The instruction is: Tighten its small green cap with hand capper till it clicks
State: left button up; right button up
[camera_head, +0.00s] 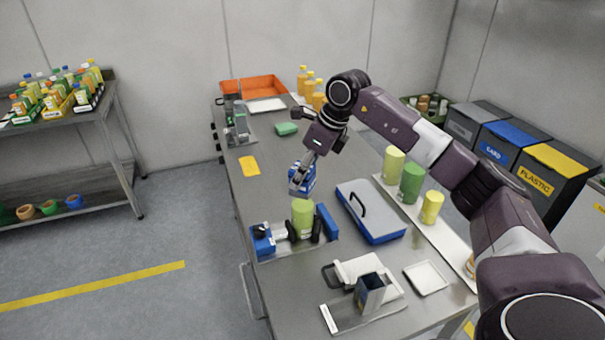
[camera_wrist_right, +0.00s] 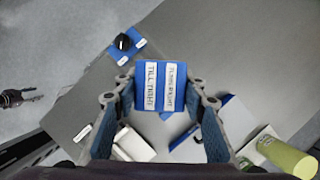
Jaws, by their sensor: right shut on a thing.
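My right gripper (camera_head: 297,185) is shut on the blue hand capper (camera_head: 307,177), directly above or on the light green bottle in the head view; I cannot tell if they touch. In the right wrist view, the capper (camera_wrist_right: 160,88) sits between the fingers, with two white labels on top. The light green bottle (camera_head: 303,219) stands upright in a blue and black clamp (camera_head: 264,240) on the bench. The small green cap cannot be made out; the capper and gripper cover the bottle's top. My left gripper does not show in the head view.
A blue and grey case (camera_head: 372,211) lies right of the bottle. A white tray strip with green and yellow bottles (camera_head: 412,182) runs along the right edge. A metal fixture (camera_head: 370,292) stands in front. A yellow card (camera_head: 249,166) and green block (camera_head: 287,129) lie behind.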

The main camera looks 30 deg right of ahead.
jog(key=shift+f, duration=0.15)
dwell(0.3)
jog(key=m+h, duration=0.1)
jog(key=m, duration=0.2)
jog(key=m+h, duration=0.1)
jog(key=m, duration=0.3)
jog(key=shift+t+h, duration=0.3)
jog(key=shift+t, duration=0.1)
jog(key=shift+m, duration=0.3)
jog(key=m+h, duration=0.1)
jog(key=m, duration=0.1)
jog(key=m+h, duration=0.1)
jog(key=m, duration=0.1)
jog(key=shift+m+g, duration=0.3)
jog(key=shift+m+g+h, duration=0.3)
jog(key=shift+m+h, duration=0.2)
jog(key=shift+m, duration=0.9)
